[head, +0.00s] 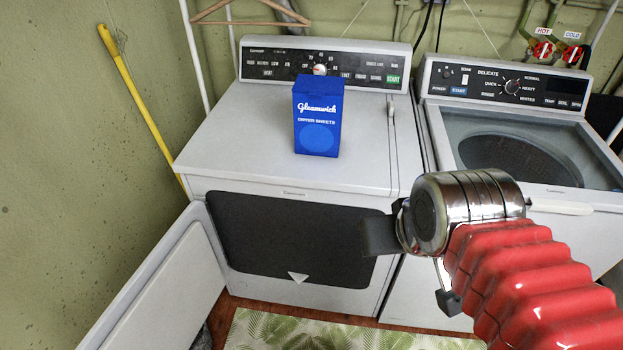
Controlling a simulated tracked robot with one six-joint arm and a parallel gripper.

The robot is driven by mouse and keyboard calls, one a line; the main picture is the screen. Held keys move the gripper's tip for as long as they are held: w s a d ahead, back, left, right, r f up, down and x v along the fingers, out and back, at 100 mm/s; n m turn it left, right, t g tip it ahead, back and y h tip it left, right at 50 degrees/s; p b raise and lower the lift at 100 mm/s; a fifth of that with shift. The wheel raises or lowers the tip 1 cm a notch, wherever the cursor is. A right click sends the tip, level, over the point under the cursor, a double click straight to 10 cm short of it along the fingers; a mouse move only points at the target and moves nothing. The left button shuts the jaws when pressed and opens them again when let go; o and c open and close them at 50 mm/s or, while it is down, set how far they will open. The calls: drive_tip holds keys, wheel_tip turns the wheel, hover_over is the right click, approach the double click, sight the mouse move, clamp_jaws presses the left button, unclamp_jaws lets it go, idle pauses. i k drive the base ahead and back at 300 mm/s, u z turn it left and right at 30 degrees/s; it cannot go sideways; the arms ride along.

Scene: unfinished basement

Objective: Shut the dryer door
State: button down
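The white dryer (235,135) stands in the middle, with a dark front opening (300,240). Its white door (165,295) is swung wide open to the left, with its inner side showing and its near end cut off by the picture's bottom edge. My gripper (414,270) is in front of the dryer's right front, well to the right of the door and apart from it. Its two dark fingers are spread, and I see nothing between them. The wrist hides part of the finger bases.
A blue dryer-sheets box (318,125) stands on the dryer. A washer (520,130) with a glass lid is at the right. A yellow pole (140,100) leans on the left wall near the door. A leaf-patterned mat (300,330) lies on the floor in front.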

sight(165, 305)
drive_tip(key=u, duration=1.95)
drive_tip(key=i, duration=0.9)
drive_tip(key=u, duration=0.45)
